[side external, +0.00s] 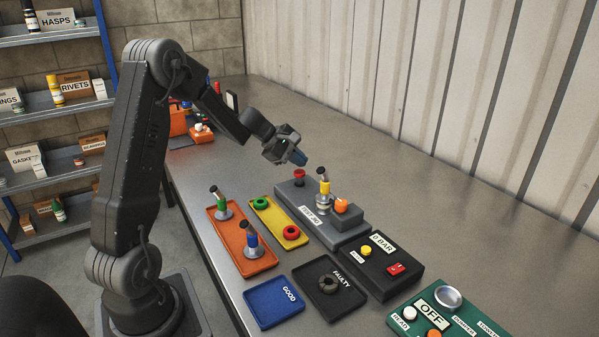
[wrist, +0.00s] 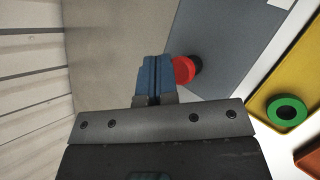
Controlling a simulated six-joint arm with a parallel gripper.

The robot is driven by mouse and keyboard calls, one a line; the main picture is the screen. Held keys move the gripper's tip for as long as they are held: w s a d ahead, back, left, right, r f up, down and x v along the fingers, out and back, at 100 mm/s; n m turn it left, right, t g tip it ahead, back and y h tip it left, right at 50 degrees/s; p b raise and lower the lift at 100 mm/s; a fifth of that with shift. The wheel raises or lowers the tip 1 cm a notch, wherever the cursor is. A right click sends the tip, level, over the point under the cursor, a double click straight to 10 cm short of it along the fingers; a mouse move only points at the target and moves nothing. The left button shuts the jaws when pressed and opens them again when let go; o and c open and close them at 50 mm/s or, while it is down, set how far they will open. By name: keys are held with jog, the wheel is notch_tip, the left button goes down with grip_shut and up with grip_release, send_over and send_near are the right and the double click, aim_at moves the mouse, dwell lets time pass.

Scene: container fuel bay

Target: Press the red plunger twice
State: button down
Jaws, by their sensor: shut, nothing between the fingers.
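The red plunger (side external: 299,176) stands upright at the far left end of the grey test block (side external: 341,242). In the wrist view, the red plunger (wrist: 184,70) shows just right of my fingertips, its left edge partly hidden by them. My gripper (side external: 299,159) is shut and empty, its blue fingers pointing down. It is above the plunger in the side view, seemingly with a small gap. In the wrist view my gripper (wrist: 154,68) has both blue fingers together, a little left of the plunger's middle.
On the same block stand a yellow-topped valve (side external: 323,188) and an orange knob (side external: 341,206). A yellow tray (side external: 273,214) with rings and an orange tray (side external: 226,233) with valves lie in front. A black 0 BAR box (side external: 374,268) sits nearer. Bare table lies behind the block.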

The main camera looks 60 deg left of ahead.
aim_at(301, 172)
jog(key=shift+f, duration=0.15)
jog(key=shift+f, duration=0.25)
jog(key=shift+f, duration=1.4)
dwell(1.2)
jog(key=shift+r, duration=1.85)
jog(key=shift+r, duration=2.5)
jog(key=shift+r, duration=1.9)
